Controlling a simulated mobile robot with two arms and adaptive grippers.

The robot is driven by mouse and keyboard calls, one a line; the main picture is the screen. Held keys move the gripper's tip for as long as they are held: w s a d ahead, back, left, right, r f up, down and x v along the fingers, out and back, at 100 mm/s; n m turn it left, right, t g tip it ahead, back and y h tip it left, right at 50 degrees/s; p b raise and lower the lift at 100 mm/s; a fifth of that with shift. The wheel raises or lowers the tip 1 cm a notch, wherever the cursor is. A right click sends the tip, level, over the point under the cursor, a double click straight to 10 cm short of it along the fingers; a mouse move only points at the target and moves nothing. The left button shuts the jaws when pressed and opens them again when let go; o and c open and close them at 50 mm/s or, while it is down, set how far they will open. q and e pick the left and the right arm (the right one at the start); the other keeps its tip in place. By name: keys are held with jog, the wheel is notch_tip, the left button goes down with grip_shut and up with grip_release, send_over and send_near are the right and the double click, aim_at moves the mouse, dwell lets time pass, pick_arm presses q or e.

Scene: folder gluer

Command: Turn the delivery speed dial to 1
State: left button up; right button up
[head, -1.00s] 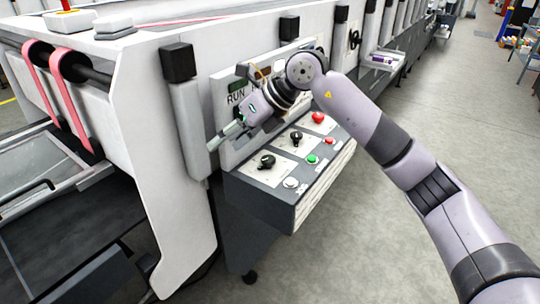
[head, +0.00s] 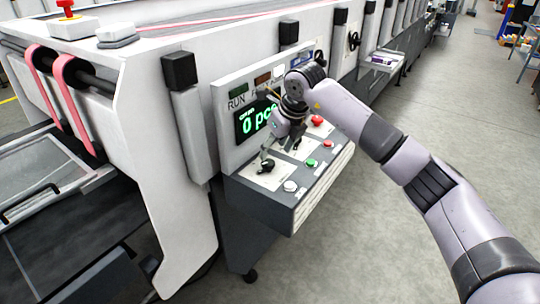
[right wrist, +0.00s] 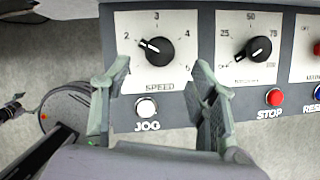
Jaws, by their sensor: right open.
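The dial marked SPEED (right wrist: 158,51) is a black round knob on a white plate numbered around its edge. In the right wrist view its white pointer mark aims up and left, near the 2. The same dial (head: 267,164) is the nearest black knob on the panel in the head view. My right gripper (right wrist: 161,66) is open, its two fingers on either side of the dial's plate, apart from the knob. The left finger covers the place below the 2. The right gripper (head: 268,152) is just above the dial in the head view. My left gripper is not in view.
A white JOG button (right wrist: 146,108) sits below the dial. A second dial (right wrist: 258,50) and a red STOP button (right wrist: 273,97) are to the right. A green button (head: 312,162) and a red mushroom button (head: 317,120) are on the panel. A display (head: 253,122) reads 0 pcs.

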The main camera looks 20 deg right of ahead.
aim_at(269, 162)
jog(key=p+x, duration=0.1)
jog(key=x, duration=0.5)
jog(key=shift+c, duration=0.3)
jog(key=c, duration=1.1)
